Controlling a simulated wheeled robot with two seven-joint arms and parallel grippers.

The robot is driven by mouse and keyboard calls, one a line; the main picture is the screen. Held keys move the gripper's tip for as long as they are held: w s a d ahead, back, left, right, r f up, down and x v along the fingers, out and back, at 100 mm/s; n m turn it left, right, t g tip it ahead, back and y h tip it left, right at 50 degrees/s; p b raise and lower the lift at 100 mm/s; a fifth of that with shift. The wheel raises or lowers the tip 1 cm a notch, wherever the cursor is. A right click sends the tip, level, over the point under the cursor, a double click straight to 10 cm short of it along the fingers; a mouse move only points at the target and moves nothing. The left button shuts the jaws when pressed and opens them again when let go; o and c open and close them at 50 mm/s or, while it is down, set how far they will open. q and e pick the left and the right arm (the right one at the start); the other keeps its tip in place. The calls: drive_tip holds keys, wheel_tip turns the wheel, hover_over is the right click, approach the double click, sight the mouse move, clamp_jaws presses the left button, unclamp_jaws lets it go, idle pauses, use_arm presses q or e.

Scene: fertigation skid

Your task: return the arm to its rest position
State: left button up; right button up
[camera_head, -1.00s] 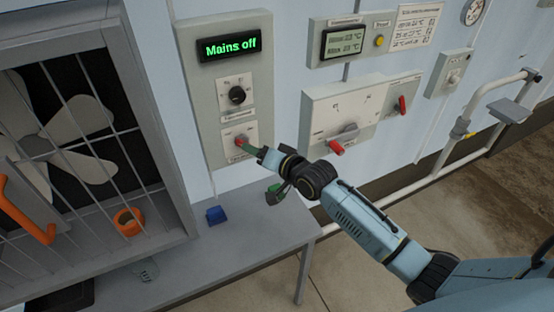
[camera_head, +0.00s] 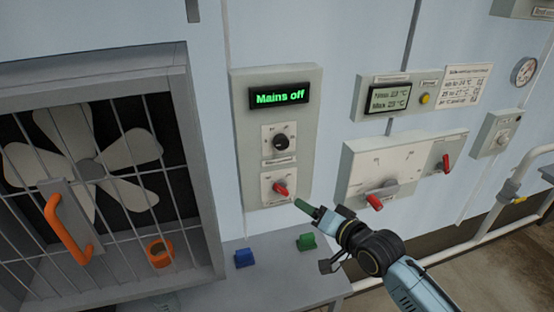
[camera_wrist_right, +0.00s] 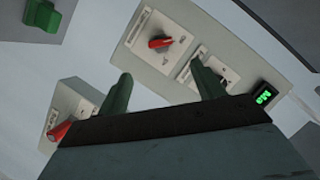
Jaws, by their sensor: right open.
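My right arm comes in from the lower right in the head view. Its gripper (camera_head: 311,210) has green fingers and is just below and right of the red rotary switch (camera_head: 281,189), apart from it. In the right wrist view the gripper (camera_wrist_right: 163,84) has its fingers spread with nothing between them. The red switch (camera_wrist_right: 160,42) shows beyond the fingers, and the black knob (camera_wrist_right: 226,76) is partly behind one finger. The display (camera_head: 280,97) on the grey panel reads "Mains off" in green. My left gripper is not in view.
A wider panel (camera_head: 408,164) with red handles is right of the gripper. A blue block (camera_head: 244,258) and a green block (camera_head: 306,241) stand on the grey table (camera_head: 230,285) below. The barred fan cabinet (camera_head: 200,190), with an orange handle (camera_head: 68,222), is at the left.

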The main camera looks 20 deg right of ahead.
drive_tip(key=s+f+n+g+h, duration=0.1)
drive_tip(key=s+f+n+g, duration=0.25)
drive_tip(key=s, duration=0.65)
drive_tip(key=s+f+n+g+h, duration=0.2)
drive_tip(key=s+f+g, duration=0.15)
drive_tip(key=s, duration=0.65)
drive_tip(key=s+f+n+g+h, duration=0.1)
drive_tip(key=s+f+n+g, duration=0.2)
drive_tip(key=s, duration=0.7)
wheel_tip(320, 180, down, 29)
drive_tip(key=g+b, duration=0.2)
drive_tip(key=b, duration=0.5)
drive_tip(key=s+d+f+b, duration=0.1)
drive_tip(key=s+f+b, duration=0.1)
drive_tip(key=s+f, duration=0.6)
drive_tip(key=s+d+f+g+b, duration=0.1)
drive_tip(key=s+f+b, duration=0.2)
drive_tip(key=s+f, duration=0.6)
wheel_tip(320, 180, down, 5)
drive_tip(key=shift+s+d+f+h+b, duration=0.15)
drive_tip(key=shift+s+d+h+b, duration=0.15)
drive_tip(key=shift+b, duration=0.05)
drive_tip(key=shift+m, duration=0.25)
